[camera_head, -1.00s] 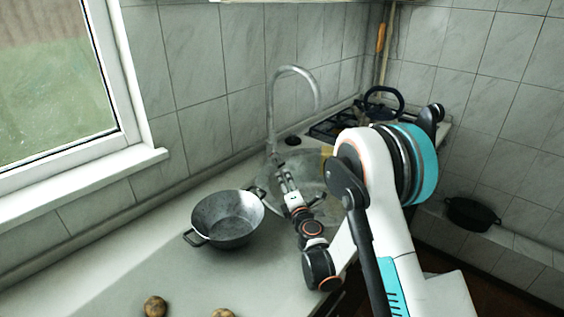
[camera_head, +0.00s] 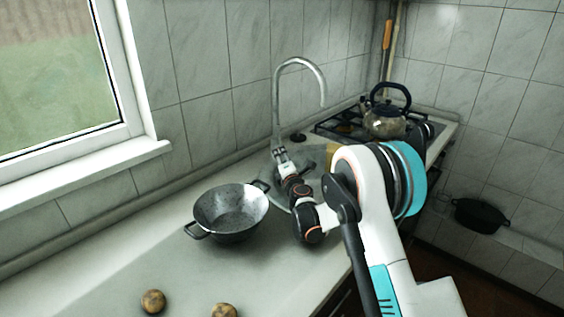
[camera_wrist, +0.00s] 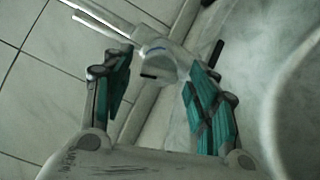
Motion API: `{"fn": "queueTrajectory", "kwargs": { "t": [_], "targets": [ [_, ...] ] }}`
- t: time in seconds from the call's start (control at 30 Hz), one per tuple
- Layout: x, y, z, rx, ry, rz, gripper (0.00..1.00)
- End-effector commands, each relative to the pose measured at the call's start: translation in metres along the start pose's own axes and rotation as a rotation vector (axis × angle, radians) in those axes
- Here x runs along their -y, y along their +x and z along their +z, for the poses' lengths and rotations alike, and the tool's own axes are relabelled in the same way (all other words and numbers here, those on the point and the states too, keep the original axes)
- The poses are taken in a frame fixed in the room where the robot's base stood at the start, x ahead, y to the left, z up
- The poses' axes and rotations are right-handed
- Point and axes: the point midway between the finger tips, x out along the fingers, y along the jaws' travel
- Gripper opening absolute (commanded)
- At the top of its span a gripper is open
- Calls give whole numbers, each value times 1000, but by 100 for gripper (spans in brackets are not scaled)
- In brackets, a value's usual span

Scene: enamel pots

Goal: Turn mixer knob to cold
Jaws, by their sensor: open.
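The mixer tap, with a tall curved chrome spout (camera_head: 276,92), stands behind the sink (camera_head: 318,158). My gripper (camera_head: 278,151) is at the foot of the spout and hides most of the mixer's base there. In the wrist view my gripper (camera_wrist: 152,80) is open, with one teal-padded finger on each side of the light grey mixer body (camera_wrist: 163,60). That body has a small blue mark and a dark end facing me. I cannot clearly tell the knob apart from the body, nor whether either finger touches it.
A grey two-handled pot (camera_head: 230,211) stands on the counter (camera_head: 130,262) left of my arm. Two potatoes (camera_head: 153,301) (camera_head: 223,311) lie at the front. A kettle (camera_head: 385,118) sits on the stove behind my arm. A dark pan (camera_head: 478,215) is at the right.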

Motion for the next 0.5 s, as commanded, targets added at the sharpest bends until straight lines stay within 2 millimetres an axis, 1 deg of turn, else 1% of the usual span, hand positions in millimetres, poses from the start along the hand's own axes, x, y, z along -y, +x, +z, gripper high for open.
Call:
{"fn": "queueTrajectory", "kwargs": {
  "t": [0.27, 0.3, 0.37, 0.4, 0.43, 0.47, 0.5],
  "targets": [
    [0, 1, 0, 0, 0, 0, 53],
    [0, 1, 0, 0, 0, 0, 44],
    [0, 1, 0, 0, 0, 0, 31],
    [0, 1, 0, 0, 0, 0, 22],
    [0, 1, 0, 0, 0, 0, 15],
    [0, 1, 0, 0, 0, 0, 9],
    [0, 1, 0, 0, 0, 0, 9]
  ]
}}
